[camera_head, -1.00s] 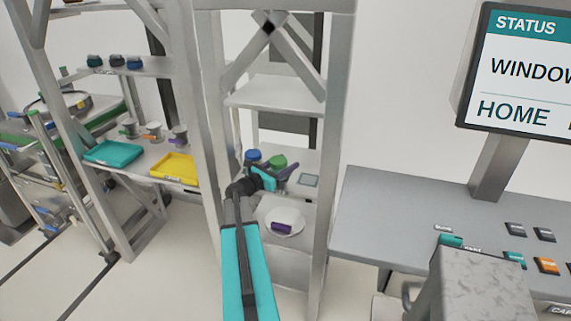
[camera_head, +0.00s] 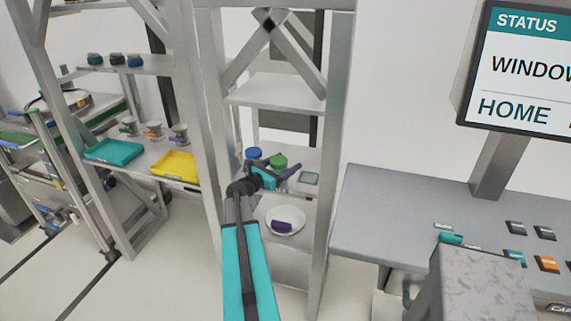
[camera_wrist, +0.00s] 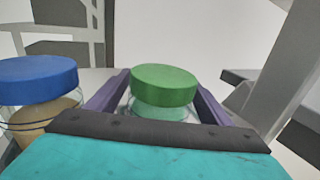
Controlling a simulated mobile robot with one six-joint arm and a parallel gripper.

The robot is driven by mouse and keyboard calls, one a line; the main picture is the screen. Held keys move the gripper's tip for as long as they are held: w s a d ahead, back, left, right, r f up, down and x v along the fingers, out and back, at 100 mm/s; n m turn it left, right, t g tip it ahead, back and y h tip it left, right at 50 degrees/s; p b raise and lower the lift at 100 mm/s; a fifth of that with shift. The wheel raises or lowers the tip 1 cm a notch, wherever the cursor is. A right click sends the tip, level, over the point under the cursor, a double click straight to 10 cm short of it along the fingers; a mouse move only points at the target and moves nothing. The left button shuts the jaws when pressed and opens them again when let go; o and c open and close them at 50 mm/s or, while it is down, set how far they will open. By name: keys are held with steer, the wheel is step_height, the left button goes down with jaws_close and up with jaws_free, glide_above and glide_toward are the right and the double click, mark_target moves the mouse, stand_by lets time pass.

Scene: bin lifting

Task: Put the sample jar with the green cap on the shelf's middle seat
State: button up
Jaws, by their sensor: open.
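The sample jar with the green cap (camera_wrist: 164,88) stands upright between the two purple fingers of my gripper (camera_wrist: 162,92) in the wrist view. The fingers are open, with a gap visible on each side of the cap. In the head view the green cap (camera_head: 279,161) is on a shelf board (camera_head: 312,158), between a blue-capped jar (camera_head: 253,153) and a square grey pad (camera_head: 308,178). My gripper (camera_head: 277,173) reaches in from the front and hides the jar's lower part. The seat under the jar is hidden.
The blue-capped jar (camera_wrist: 38,85) is close to the left finger. Shelf posts (camera_head: 335,150) stand on both sides. Below is a white round plate (camera_head: 297,226) with a purple item (camera_head: 281,226). A console desk (camera_head: 400,215) stands at the right.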

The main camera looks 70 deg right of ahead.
steer(key=shift+r, duration=0.15)
steer(key=b+v, duration=0.3)
steer(key=v, duration=0.9)
steer(key=shift+b, duration=0.3)
stand_by(0.3)
